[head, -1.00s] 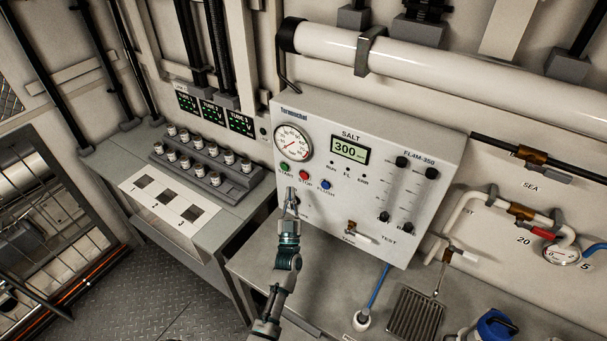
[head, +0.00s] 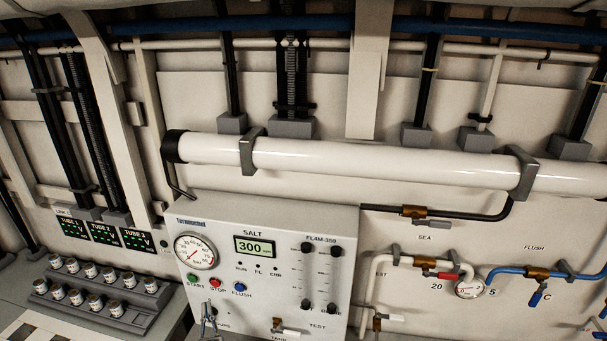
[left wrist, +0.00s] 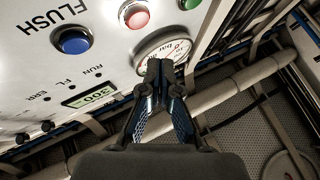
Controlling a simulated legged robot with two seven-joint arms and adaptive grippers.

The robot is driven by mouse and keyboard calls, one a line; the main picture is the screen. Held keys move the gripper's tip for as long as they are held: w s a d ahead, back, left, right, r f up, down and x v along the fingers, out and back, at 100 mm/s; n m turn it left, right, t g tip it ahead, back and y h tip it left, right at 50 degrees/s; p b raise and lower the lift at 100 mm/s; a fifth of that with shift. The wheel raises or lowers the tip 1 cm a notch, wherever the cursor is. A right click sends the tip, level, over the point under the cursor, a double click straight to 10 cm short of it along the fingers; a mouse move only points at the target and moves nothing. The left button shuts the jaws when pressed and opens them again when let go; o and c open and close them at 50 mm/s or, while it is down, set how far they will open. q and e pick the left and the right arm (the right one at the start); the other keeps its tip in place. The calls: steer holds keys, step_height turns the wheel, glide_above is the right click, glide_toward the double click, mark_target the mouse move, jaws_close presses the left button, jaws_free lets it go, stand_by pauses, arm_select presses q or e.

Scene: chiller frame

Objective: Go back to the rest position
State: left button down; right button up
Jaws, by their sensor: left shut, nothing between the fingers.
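My left gripper (head: 208,318) shows at the bottom edge of the head view, in front of the lower left of the white control panel (head: 290,231). It is shut and empty. In the left wrist view its fingers (left wrist: 160,72) meet at the tips, with the pressure gauge, the red button (left wrist: 134,14) and the blue FLUSH button (left wrist: 72,39) beyond them. I see no contact with the panel. The rest of the left arm is below the head view. My right gripper is in neither view.
The panel's display (head: 256,247) reads 300. A rack of small jars (head: 100,287) stands on the bench at left. A thick white pipe (head: 350,163) runs above the panel. Valves and a small gauge (head: 469,287) are on the wall at right.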

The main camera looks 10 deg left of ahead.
arm_select(q)
steer(key=s+d+f+m+g+h, duration=0.3)
steer(key=s+d+f+g+h, duration=0.25)
steer(key=f, duration=0.25)
steer(key=s+d+f+m+g+h, duration=0.4)
steer(key=s+d+f+h, duration=0.15)
steer(key=f, duration=0.25)
steer(key=s+d+f+g+y, duration=0.1)
steer(key=s+f+g, duration=0.3)
steer(key=s, duration=0.8)
steer(key=s+d+f+g, duration=0.1)
steer(key=s+f+g, duration=0.2)
steer(key=s+g, duration=0.55)
steer(key=s+f+t, duration=0.1)
steer(key=s+f, duration=0.1)
steer(key=f, duration=1.1)
steer(key=s+f+t, duration=0.1)
steer(key=s+f, duration=0.1)
steer(key=f, duration=1.1)
steer(key=s+a+f+g, duration=0.1)
steer(key=s+a+f, duration=0.1)
steer(key=s+f, duration=1.4)
steer(key=shift+s+a+f+b, duration=0.2)
steer(key=shift+s+a+b, duration=0.25)
steer(key=shift+s, duration=0.45)
